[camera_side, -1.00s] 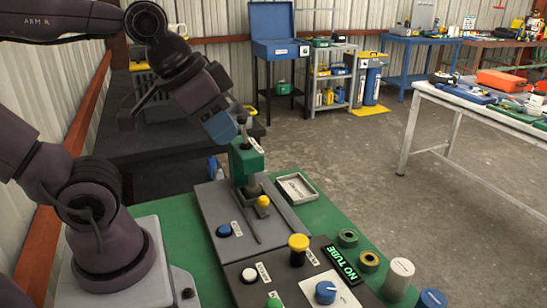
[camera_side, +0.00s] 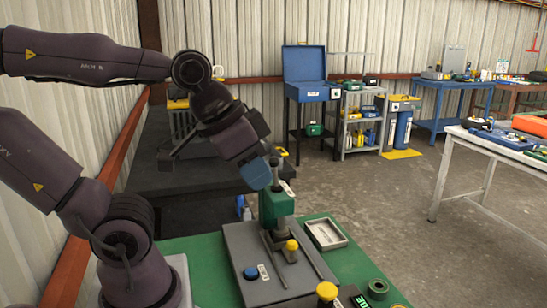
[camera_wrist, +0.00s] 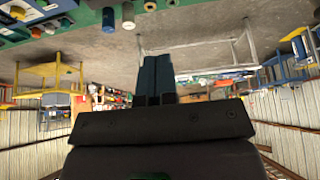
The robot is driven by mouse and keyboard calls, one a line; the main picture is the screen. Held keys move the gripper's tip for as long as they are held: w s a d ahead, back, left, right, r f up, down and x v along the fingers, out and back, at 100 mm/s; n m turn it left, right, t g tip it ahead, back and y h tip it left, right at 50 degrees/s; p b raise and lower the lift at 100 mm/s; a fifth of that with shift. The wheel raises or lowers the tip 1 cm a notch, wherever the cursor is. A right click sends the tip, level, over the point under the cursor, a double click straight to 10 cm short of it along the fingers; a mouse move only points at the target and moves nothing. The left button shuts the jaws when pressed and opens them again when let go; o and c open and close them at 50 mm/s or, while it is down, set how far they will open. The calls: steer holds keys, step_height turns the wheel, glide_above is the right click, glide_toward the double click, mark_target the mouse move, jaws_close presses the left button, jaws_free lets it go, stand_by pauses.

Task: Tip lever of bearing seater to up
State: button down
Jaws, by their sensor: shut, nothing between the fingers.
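The bearing seater (camera_side: 277,205) is a green upright press on a grey base plate, in the middle of the side view. A thin grey rod (camera_side: 273,262) slopes down from its foot toward the front of the plate, and a yellow knob (camera_side: 291,245) stands beside it. I cannot tell for sure which is the lever. My gripper (camera_side: 258,176) has blue-grey fingers, shut and empty, just left of the press's top. Whether they touch it is unclear. In the wrist view the shut fingers (camera_wrist: 157,78) point away from the camera; the lever cannot be made out there.
A blue button (camera_side: 250,272) sits on the plate's left. A shallow metal tray (camera_side: 325,234) lies right of the press on the green bench top (camera_side: 365,262). Space above the tray is clear.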

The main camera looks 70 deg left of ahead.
mark_target(275, 171)
stand_by(0.3)
steer(key=w+a+f+n+g+h, duration=0.15)
steer(key=a+n, duration=0.45)
steer(key=a, duration=1.3)
steer(key=w+a+n+g+h, duration=0.15)
steer(key=a+n, duration=0.35)
steer(key=a, duration=1.4)
steer(key=shift+m+t+y, duration=0.3)
steer(key=shift+t, duration=0.1)
steer(key=shift+w+d+f, duration=0.8)
steer(key=shift+w+f, duration=0.35)
steer(key=shift+f, duration=0.4)
steer(key=shift+w+d+f, duration=0.75)
steer(key=shift+w+f, duration=0.4)
steer(key=shift+f, duration=0.45)
steer(key=shift+w+d+f, duration=0.8)
steer(key=shift+w+f, duration=0.35)
steer(key=shift+f, duration=0.4)
